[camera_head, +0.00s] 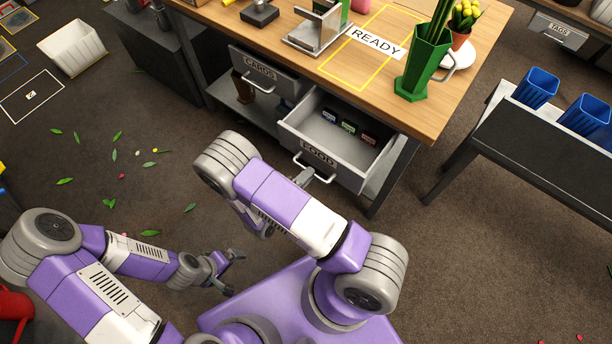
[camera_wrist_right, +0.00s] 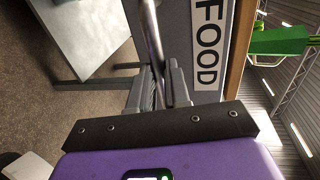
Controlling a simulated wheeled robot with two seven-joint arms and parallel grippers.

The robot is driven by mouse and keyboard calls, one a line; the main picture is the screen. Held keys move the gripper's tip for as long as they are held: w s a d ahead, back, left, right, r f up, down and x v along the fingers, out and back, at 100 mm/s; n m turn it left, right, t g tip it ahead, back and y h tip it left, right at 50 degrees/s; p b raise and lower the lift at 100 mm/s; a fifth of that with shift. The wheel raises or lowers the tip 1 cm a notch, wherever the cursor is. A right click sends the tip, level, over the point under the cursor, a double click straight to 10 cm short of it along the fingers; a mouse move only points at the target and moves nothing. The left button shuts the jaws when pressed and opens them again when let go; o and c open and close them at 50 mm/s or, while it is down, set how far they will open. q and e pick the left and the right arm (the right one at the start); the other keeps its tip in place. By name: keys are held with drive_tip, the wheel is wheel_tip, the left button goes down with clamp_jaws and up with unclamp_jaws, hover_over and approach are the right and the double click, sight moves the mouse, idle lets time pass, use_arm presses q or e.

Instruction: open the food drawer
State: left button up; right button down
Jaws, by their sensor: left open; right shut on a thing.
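The food drawer (camera_head: 345,150) is pulled out of the workbench, and several small packets (camera_head: 347,126) lie inside it. Its FOOD label (camera_head: 318,156) is on the front panel and also shows large in the right wrist view (camera_wrist_right: 209,45). My right gripper (camera_wrist_right: 160,88) is shut on the drawer's metal bar handle (camera_wrist_right: 153,38). In the head view my right arm hides part of this grip. My left gripper (camera_head: 234,272) is open and empty, low over the floor to the left of my base.
The CARDS drawer (camera_head: 262,72) beside it is closed. The wooden benchtop (camera_head: 300,62) above holds a green vase (camera_head: 422,70) and a READY sign (camera_head: 376,43). A dark side table (camera_head: 540,150) with blue containers stands at right. Leaves litter the floor at left.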

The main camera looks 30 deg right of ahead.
drive_tip(key=shift+s+a+f, duration=0.1)
drive_tip(key=shift+a+f, duration=0.05)
drive_tip(key=shift+f, duration=0.25)
drive_tip(key=c, duration=1.2)
unclamp_jaws()
drive_tip(key=shift+r, duration=0.1)
drive_tip(key=shift+o, duration=0.2)
drive_tip(key=p+v, duration=0.2)
drive_tip(key=v, duration=0.5)
drive_tip(key=shift+a, duration=0.2)
drive_tip(key=shift+r, duration=0.1)
